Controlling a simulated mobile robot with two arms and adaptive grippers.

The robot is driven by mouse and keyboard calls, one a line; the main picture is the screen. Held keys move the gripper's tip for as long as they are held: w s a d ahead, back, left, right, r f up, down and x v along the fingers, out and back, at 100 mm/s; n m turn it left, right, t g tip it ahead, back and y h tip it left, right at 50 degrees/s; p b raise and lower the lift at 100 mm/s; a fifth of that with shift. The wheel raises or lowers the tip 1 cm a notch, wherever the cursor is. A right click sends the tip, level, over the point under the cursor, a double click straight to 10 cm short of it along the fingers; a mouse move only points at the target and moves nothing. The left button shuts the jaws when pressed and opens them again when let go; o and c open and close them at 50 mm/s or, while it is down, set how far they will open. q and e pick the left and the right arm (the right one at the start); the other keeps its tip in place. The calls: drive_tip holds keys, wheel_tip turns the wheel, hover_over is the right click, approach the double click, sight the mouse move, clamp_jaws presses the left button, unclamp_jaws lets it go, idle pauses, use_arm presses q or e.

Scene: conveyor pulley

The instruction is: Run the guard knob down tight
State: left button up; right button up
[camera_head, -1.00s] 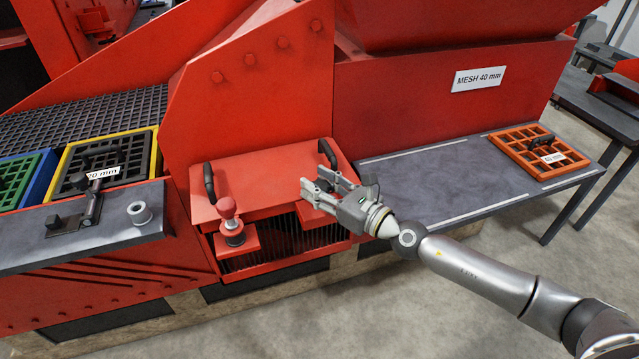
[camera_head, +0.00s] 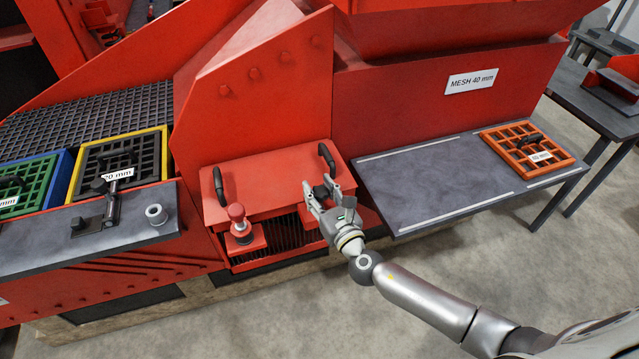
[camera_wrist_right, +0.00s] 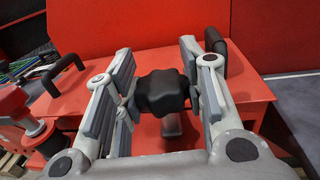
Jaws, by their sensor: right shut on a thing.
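The guard is a red cover (camera_head: 270,180) with a black handle at each side, on the front of the red machine. My right gripper (camera_head: 322,196) is at the guard's front right corner. In the right wrist view, the gripper (camera_wrist_right: 163,92) has its fingers on both sides of a black lobed knob (camera_wrist_right: 162,90) and is shut on it. A short stem shows below the knob, over the red bracket. In the head view my fingers hide most of this knob. My left gripper is not in view.
A red knob on a red bracket (camera_head: 238,214) stands at the guard's left front. A grey shelf (camera_head: 430,185) with an orange mesh frame (camera_head: 510,158) is on the right. Another grey ledge (camera_head: 120,228) with a latch and a ring is on the left.

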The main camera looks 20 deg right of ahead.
drive_tip(key=shift+m+h+p, duration=0.35)
drive_tip(key=shift+m+h, duration=0.25)
drive_tip(key=shift+h, duration=0.4)
drive_tip(key=o, duration=1)
drive_tip(key=shift+s, duration=0.1)
drive_tip(key=shift+s+f, duration=0.1)
drive_tip(key=shift+s, duration=0.2)
drive_tip(key=s, duration=1.1)
drive_tip(key=shift+s+d, duration=0.1)
